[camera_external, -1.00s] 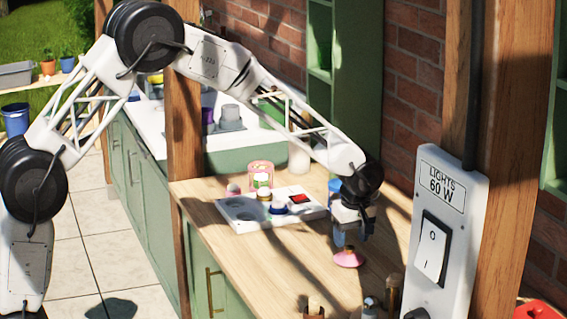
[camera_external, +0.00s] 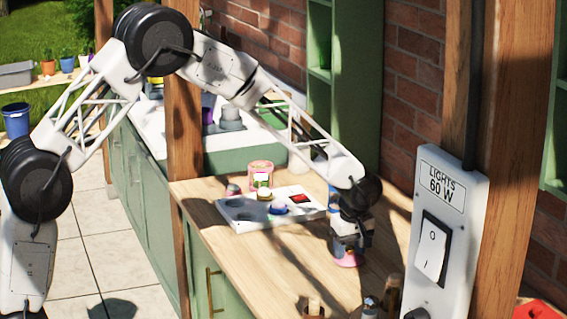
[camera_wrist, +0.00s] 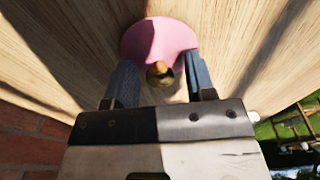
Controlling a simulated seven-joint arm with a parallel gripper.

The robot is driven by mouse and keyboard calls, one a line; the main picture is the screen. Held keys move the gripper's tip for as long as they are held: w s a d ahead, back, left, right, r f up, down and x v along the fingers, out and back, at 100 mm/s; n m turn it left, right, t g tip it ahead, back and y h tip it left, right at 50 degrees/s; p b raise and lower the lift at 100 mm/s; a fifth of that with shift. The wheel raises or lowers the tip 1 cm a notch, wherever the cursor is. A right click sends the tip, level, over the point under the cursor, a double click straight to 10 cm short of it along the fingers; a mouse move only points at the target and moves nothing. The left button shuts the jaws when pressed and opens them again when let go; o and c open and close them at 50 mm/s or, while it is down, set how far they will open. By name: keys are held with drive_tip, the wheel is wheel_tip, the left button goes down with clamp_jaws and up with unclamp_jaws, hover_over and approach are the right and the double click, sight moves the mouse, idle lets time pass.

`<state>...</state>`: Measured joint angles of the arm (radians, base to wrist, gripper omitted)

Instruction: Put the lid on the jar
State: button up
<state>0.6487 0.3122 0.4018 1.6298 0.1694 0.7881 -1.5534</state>
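A pink round lid (camera_external: 346,261) with a brass-coloured knob lies on the wooden worktop. In the wrist view the lid (camera_wrist: 160,38) lies just past my fingertips. My gripper (camera_external: 345,250) points down right over it. In the wrist view my gripper (camera_wrist: 163,78) is open, with one blue-grey finger on each side of the knob and visible gaps between. A pink patterned container (camera_external: 261,168), which looks like the jar, stands at the back of the worktop behind the white tray. I cannot see clearly into its top.
A blue item (camera_external: 332,197) stands behind my wrist. Small bottles stand at the front edge near the light switch panel (camera_external: 445,230). The worktop's left front is clear.

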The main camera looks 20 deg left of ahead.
sight(348, 246)
clamp_jaws()
drive_tip(key=shift+r, duration=0.5)
wheel_tip(348, 246, up, 3)
drive_tip(key=shift+s+f, duration=0.15)
drive_tip(key=s+a, duration=0.3)
drive_tip(key=s, duration=0.1)
drive_tip(key=s+a+r, duration=0.1)
drive_tip(key=s+a, duration=0.2)
drive_tip(key=s, duration=0.1)
drive_tip(key=s+a, duration=0.3)
drive_tip(key=s, duration=0.1)
drive_tip(key=shift+s+r, duration=0.15)
drive_tip(key=shift+s, duration=0.25)
drive_tip(key=shift+a, duration=0.1)
idle(0.5)
